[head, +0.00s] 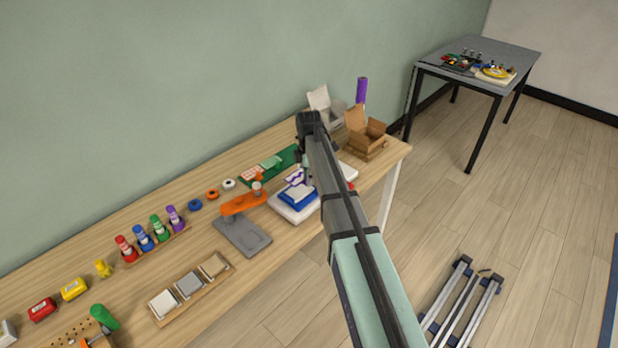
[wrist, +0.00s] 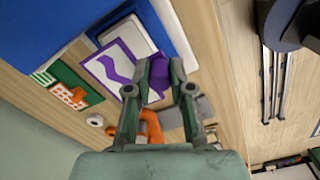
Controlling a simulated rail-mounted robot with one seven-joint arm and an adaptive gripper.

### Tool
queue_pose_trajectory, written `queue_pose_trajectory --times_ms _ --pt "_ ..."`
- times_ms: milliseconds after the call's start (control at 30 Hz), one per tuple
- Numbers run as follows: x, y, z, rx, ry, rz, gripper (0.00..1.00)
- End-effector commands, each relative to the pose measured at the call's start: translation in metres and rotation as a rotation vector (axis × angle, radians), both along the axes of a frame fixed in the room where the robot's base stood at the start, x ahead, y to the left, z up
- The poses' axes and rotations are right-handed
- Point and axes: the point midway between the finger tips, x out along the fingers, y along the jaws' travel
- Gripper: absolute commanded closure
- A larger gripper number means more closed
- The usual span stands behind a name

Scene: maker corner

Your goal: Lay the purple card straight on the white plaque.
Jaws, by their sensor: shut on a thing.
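The purple card (wrist: 108,72) is white with a purple border and a purple wavy mark. It also shows in the head view (head: 294,176), left of my arm. My gripper (wrist: 160,70) is shut on the card's purple part, between the fingertips in the wrist view. The card appears held above a white plaque (head: 299,191) on a blue block; the plaque partly shows beyond the card in the wrist view (wrist: 130,32). The card looks turned relative to the plaque. My arm hides the fingers in the head view, and any contact with the plaque cannot be told.
An orange-topped press (head: 243,204) with a grey base stands left of the plaque. A green board (head: 278,163) lies behind. An open cardboard box (head: 365,139) and a purple cylinder (head: 362,90) stand at the bench's far end. A large blue surface (wrist: 45,30) fills the wrist view's upper left.

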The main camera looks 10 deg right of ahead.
Motion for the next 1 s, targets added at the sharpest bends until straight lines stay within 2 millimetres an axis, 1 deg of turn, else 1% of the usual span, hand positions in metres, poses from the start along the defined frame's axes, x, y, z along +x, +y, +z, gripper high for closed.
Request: queue_pose_trajectory --times_ms 400,600,733,1000 --pt "0.000 0.000 -0.035 0.000 0.001 -0.002 1.00" --pt "0.000 0.000 -0.049 0.000 0.000 -0.002 1.00" --pt "0.000 0.000 -0.053 0.000 0.000 -0.002 1.00" --pt "0.000 0.000 -0.054 0.000 0.000 -0.002 1.00"
